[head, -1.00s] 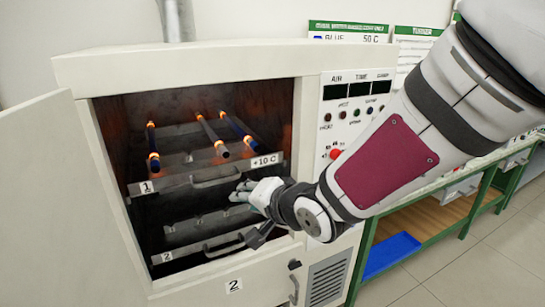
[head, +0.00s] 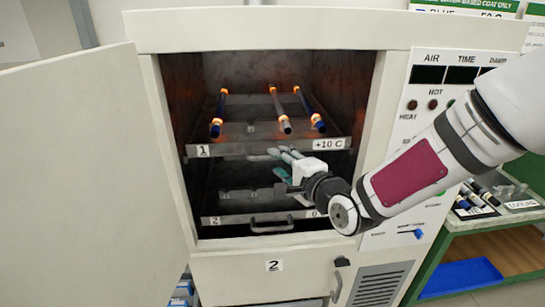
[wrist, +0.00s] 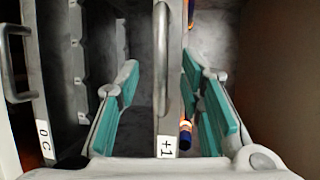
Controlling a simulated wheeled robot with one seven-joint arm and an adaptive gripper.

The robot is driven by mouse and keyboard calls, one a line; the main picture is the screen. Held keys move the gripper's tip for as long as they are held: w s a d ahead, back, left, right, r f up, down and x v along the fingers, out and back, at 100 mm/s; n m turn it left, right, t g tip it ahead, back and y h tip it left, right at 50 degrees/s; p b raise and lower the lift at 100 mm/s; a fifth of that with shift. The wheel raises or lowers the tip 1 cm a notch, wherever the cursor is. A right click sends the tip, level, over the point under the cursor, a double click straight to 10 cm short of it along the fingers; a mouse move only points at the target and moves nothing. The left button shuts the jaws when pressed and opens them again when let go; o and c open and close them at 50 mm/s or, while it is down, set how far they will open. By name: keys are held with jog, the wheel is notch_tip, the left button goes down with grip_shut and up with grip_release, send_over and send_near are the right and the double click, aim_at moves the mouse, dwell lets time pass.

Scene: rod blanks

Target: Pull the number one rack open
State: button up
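The number one rack (head: 235,149) is the upper grey rack inside the open oven, with a "1" label at its left and "+10 C" at its right. Three rods lie on it: a blue one (head: 219,115), a grey one (head: 281,113) and another blue one (head: 309,110), all with glowing orange bands. My gripper (head: 279,166) is open at the rack's front, its fingers partly covering the handle in the head view. In the wrist view the rack's handle (wrist: 161,60) lies between the two teal-padded fingers, apart from both.
The number two rack (head: 232,221) sits below, with its own handle (head: 270,226). The oven door (head: 75,170) stands open at the left. The control panel (head: 430,100) is at the right, beside my arm. A green-framed bench (head: 500,235) stands further right.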

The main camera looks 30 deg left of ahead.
aim_at(273, 158)
jog(key=shift+x, duration=2.65)
jog(key=shift+s, duration=0.1)
grip_shut()
